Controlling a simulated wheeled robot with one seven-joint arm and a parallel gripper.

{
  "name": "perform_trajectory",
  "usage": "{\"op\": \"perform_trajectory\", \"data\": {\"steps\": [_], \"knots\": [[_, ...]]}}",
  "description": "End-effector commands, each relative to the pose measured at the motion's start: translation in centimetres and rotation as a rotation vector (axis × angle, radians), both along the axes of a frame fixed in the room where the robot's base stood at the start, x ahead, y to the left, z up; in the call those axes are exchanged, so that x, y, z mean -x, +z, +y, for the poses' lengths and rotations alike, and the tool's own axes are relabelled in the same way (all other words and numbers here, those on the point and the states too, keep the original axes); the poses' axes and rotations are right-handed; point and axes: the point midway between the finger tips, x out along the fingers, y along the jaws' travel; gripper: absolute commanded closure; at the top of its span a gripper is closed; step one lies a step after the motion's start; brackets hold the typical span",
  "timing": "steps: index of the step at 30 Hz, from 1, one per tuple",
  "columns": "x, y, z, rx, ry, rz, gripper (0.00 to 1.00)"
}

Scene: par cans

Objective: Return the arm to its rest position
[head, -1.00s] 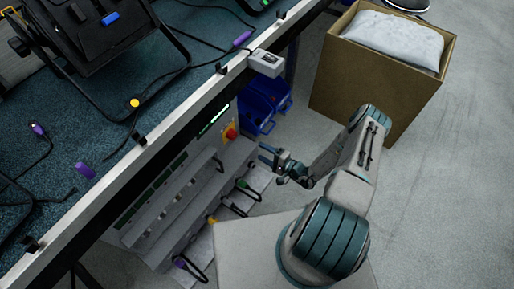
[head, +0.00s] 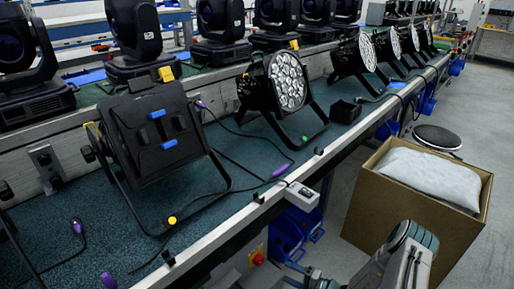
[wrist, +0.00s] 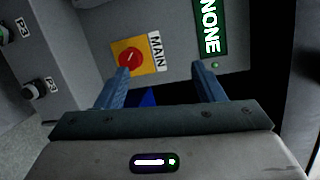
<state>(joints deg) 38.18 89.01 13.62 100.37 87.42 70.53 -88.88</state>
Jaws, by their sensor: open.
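My gripper (wrist: 160,90) is open and empty in the wrist view, its two blue fingers apart. Beyond the fingers is a grey panel with a red round knob on a yellow plate (wrist: 130,57), labelled MAIN. In the head view, my arm (head: 405,260) shows at the bottom edge, below the bench front. The gripper's fingertips are only partly visible there, near the bottom edge. The red knob (head: 258,259) is just left of it.
The bench (head: 225,215) carries several stage lamps and loose cables. A cardboard box (head: 400,215) with a white bag (head: 430,177) stands on the floor at right, close behind my arm. Blue bins (head: 287,235) are under the bench edge. Open floor lies farther right.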

Motion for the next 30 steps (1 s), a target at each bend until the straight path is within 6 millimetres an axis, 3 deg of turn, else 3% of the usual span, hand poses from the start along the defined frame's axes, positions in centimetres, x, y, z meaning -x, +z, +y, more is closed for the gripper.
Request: {"op": "perform_trajectory", "data": {"steps": [1, 3, 14, 30], "knots": [[-0.2, 2.1, 0.1, 0.016, 0.045, -0.002, 0.38], [-0.2, 4.3, 0.4, 0.033, 0.105, 0.006, 0.38], [0.8, 15.1, 1.7, 0.168, 0.385, 0.062, 0.38], [5.1, 29.7, 2.8, 0.493, 0.670, 0.168, 0.38]]}}
